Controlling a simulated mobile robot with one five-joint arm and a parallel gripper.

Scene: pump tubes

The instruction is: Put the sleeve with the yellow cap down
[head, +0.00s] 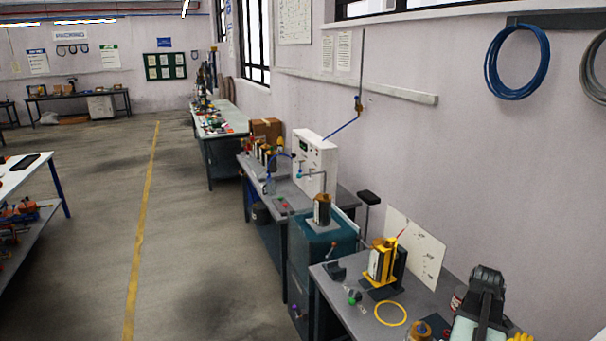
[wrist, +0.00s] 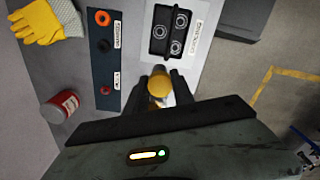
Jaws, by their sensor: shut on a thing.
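In the wrist view my gripper (wrist: 159,80) is shut on the sleeve, its two dark fingers on either side of the yellow cap (wrist: 158,85). I see the cap from above; a narrow strip of the sleeve's body shows below it, and the rest is hidden by my gripper. The cap shows just below the black holder (wrist: 157,50) with its dark round fittings, which lies on a white labelled board (wrist: 205,20). I cannot tell how high the sleeve's foot is or whether it touches anything.
The wrist view shows a dark strip (wrist: 106,70) with an orange ring (wrist: 102,18), a red can (wrist: 60,106) and a yellow glove (wrist: 37,22). The head view shows a yellow stand (head: 382,262), a yellow ring (head: 390,314) and a gold-topped part (head: 420,330) on the near bench.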

